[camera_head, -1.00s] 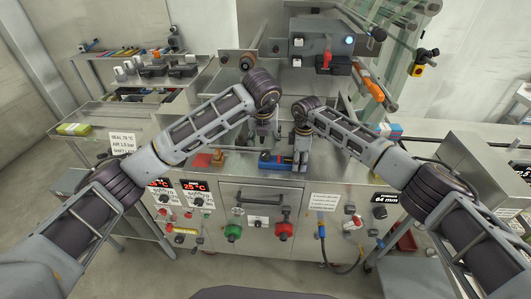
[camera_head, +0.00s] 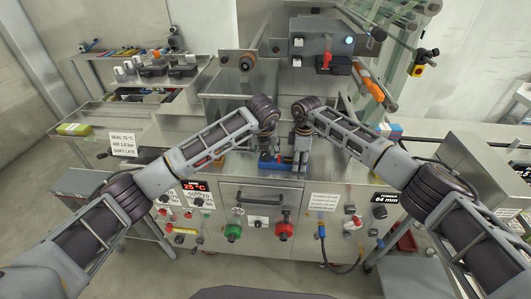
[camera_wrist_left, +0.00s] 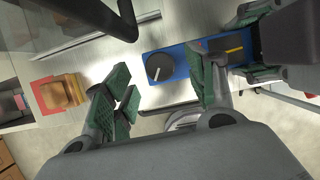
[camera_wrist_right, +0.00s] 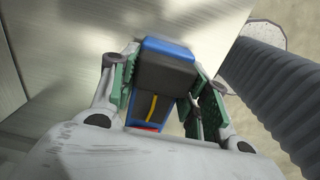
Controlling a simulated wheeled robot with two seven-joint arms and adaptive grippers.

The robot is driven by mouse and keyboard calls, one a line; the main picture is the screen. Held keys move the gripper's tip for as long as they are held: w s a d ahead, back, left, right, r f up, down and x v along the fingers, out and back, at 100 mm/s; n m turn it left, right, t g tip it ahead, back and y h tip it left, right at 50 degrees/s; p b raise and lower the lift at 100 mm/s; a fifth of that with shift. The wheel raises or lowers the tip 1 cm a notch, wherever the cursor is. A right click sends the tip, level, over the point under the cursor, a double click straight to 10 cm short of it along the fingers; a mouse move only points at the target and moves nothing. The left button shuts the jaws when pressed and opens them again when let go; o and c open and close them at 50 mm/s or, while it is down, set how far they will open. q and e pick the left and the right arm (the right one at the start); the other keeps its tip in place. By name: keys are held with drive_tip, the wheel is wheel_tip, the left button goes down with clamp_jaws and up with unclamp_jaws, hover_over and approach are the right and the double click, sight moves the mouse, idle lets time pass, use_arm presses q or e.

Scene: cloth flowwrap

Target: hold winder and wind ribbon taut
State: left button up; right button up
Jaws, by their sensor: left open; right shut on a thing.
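The winder (camera_head: 268,165) is a blue base on the steel worktop, and the left wrist view shows its round black knob (camera_wrist_left: 159,67) with a pale line. A dark block with a yellow ribbon-like strip (camera_wrist_right: 152,105) sits on its other end. My right gripper (camera_head: 299,164) is shut on the winder at this end, its green pads either side in the right wrist view (camera_wrist_right: 168,92). My left gripper (camera_head: 266,150) is open above the winder's left part. In the left wrist view its fingers (camera_wrist_left: 160,90) stand apart, the knob showing between and beyond them. Contact cannot be told.
An orange-brown block on a red pad (camera_wrist_left: 58,93) lies left of the winder. A steel machine housing with a red lever (camera_head: 326,60) stands behind. The worktop's front edge, with a handle (camera_head: 259,197) and knobs below, is close to the winder.

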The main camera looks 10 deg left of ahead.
sight(265, 153)
use_arm(q)
drive_tip(key=shift+x, duration=1.55)
drive_tip(key=c, duration=1)
drive_tip(key=shift+c, duration=0.2)
drive_tip(key=shift+m, duration=0.3)
drive_tip(key=shift+a+m+h, duration=0.1)
drive_tip(key=shift+m+h, duration=0.7)
drive_tip(key=shift+m, duration=1)
drive_tip(key=o, duration=1)
